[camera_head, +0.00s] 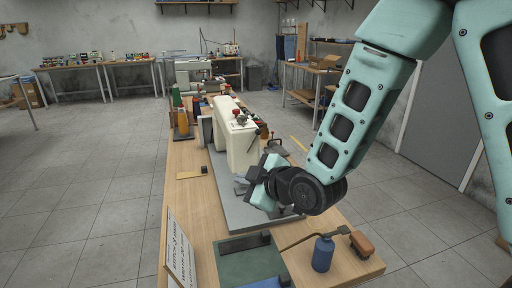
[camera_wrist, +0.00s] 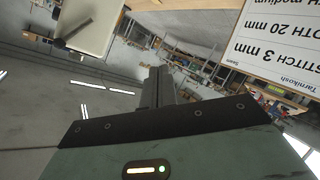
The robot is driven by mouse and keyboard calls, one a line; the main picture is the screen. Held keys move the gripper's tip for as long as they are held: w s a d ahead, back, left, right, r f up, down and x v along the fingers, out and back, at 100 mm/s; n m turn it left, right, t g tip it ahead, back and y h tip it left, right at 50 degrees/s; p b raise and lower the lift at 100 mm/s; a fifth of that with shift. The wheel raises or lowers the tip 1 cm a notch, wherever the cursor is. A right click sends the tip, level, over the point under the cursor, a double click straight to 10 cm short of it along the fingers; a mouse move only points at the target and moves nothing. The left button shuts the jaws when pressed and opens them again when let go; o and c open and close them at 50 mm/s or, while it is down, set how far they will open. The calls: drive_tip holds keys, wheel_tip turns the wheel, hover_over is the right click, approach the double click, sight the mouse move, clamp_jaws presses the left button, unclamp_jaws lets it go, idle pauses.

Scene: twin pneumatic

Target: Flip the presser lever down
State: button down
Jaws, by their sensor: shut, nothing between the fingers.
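The cream sewing machine (camera_head: 236,138) stands on a grey plate on the wooden workbench in the head view. My gripper (camera_head: 256,188) is at its near end, low over the plate and covering part of that end. In the wrist view, the machine's cream end face (camera_wrist: 98,18) is at the upper left. A dark lever-like part with a round hub (camera_wrist: 70,35) shows there; I cannot tell for sure that it is the presser lever. My gripper (camera_wrist: 159,80) is shut and empty, with its fingers apart from that part in the picture.
A printed sign (camera_head: 179,250) stands at the bench's left edge and shows in the wrist view (camera_wrist: 280,45). Thread spools (camera_head: 183,122) stand behind left.

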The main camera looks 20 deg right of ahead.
sight(253, 141)
drive_tip(key=w+d+r+n+t+b, duration=0.1)
drive_tip(key=w+d+n+t+b, duration=0.1)
drive_tip(key=w+d+t, duration=0.2)
drive_tip(key=shift+w+d+r+t, duration=0.15)
drive_tip(key=shift+d+r+t, duration=0.05)
drive_tip(key=shift+d+t, duration=1.45)
drive_tip(key=shift+d, duration=0.1)
drive_tip(key=w+p, duration=0.1)
drive_tip(key=w, duration=0.2)
drive_tip(key=w+p, duration=0.2)
drive_tip(key=w, duration=0.2)
drive_tip(key=w+a+p, duration=0.1)
drive_tip(key=w, duration=0.2)
drive_tip(key=shift+w+r, duration=0.4)
drive_tip(key=shift+w+d+f+p, duration=0.35)
drive_tip(key=shift+w+d+f, duration=0.05)
drive_tip(key=shift+w+d, duration=0.1)
